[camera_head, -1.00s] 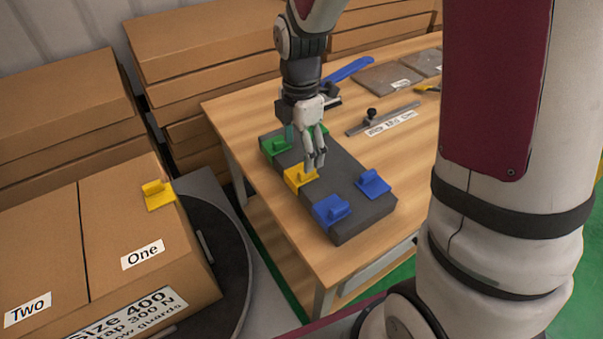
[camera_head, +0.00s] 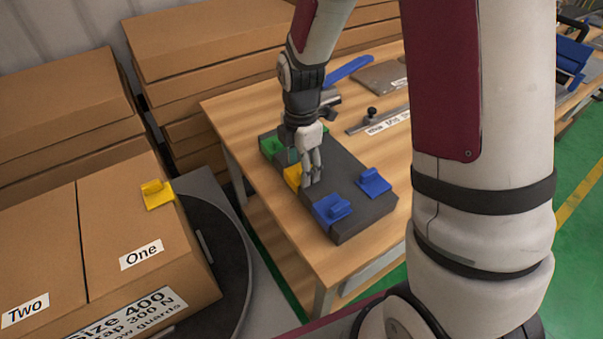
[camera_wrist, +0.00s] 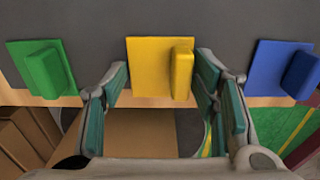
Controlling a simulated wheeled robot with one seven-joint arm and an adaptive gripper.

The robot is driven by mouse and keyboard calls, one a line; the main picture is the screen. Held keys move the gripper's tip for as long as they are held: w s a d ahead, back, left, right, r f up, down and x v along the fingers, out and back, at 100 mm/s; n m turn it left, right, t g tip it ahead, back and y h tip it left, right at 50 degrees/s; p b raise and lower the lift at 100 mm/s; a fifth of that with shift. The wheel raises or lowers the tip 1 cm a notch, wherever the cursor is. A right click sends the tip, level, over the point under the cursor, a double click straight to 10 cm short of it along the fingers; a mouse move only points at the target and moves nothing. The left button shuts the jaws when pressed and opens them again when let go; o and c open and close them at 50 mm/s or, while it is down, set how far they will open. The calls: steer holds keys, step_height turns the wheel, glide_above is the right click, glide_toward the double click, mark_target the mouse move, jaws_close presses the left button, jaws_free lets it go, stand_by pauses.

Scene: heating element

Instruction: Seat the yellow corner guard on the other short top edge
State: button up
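A yellow corner guard (camera_head: 292,176) sits on the dark grey block (camera_head: 355,222) on the wooden table, between green and blue guards. In the wrist view this yellow guard (camera_wrist: 150,68), a plate with a raised grip, lies just ahead of my gripper (camera_wrist: 160,78). The fingers are open, one on each side of its near part, with gaps visible. In the head view my gripper (camera_head: 311,178) partly covers the guard. Another yellow guard (camera_head: 158,195) sits over the right top edge of the carton (camera_head: 120,225) labelled One and Two.
A green guard (camera_head: 270,146) and two blue guards (camera_head: 332,208) (camera_head: 374,182) sit on the block around the yellow one. A metal ruler-like bar (camera_head: 378,120) and a blue tool (camera_head: 348,70) lie behind. The carton stands on a dark round turntable (camera_head: 232,255).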

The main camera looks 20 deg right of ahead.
steer(key=shift+c, duration=1.4)
steer(key=shift+r, duration=0.45)
steer(key=r, duration=0.3)
steer(key=shift+s+a, duration=0.1)
steer(key=shift+s, duration=0.2)
steer(key=s+a+p, duration=0.2)
steer(key=s+p, duration=0.1)
steer(key=s, duration=0.4)
steer(key=s+a+r+p, duration=0.1)
steer(key=s+p, duration=0.2)
steer(key=s, duration=0.5)
steer(key=shift+a+p, duration=0.3)
steer(key=shift+a, duration=0.05)
